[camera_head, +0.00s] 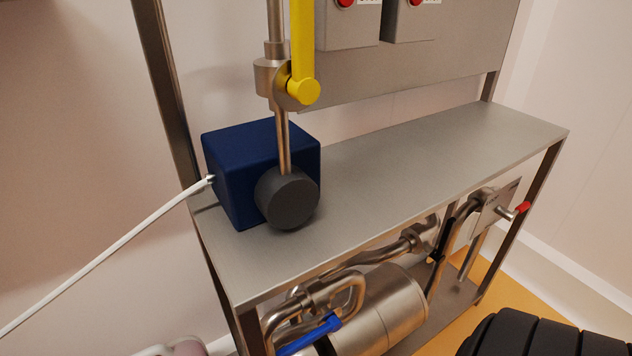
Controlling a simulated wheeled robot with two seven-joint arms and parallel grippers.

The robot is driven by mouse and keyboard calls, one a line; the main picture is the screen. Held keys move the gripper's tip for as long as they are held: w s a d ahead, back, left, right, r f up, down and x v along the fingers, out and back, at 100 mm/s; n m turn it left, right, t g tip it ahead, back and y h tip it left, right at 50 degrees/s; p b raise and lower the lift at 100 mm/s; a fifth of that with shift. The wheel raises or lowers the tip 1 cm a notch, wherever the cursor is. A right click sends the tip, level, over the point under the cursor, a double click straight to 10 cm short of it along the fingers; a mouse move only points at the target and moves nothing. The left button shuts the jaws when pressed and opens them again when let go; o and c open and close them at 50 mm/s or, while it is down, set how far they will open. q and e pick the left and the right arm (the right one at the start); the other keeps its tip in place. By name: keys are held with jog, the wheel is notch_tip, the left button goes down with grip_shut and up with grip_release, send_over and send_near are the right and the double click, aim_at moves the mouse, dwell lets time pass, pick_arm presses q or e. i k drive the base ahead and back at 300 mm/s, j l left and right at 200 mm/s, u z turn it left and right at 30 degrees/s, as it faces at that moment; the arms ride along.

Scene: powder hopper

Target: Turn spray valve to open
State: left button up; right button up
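No label shows which valve is the spray valve. A valve with a long yellow lever (303,45) sits on a vertical steel pipe (282,140) above the shelf. Its lever points up, roughly along the pipe. A blue lever (310,334) shows on the pipework under the shelf, at the bottom of the picture. A small red-tipped handle (523,207) sticks out of a metal plate (497,209) at the right. Neither of my grippers shows in this view, and nothing touches any of the levers.
A blue box (238,172) with a dark grey round part (288,198) and a white hose (105,258) stands on the steel shelf (440,155). The shelf's right half is bare. A steel cylinder (385,313) lies below. A black ribbed shape (535,335) fills the bottom right corner.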

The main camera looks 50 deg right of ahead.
aim_at(438, 255)
jog(key=z, duration=2.4)
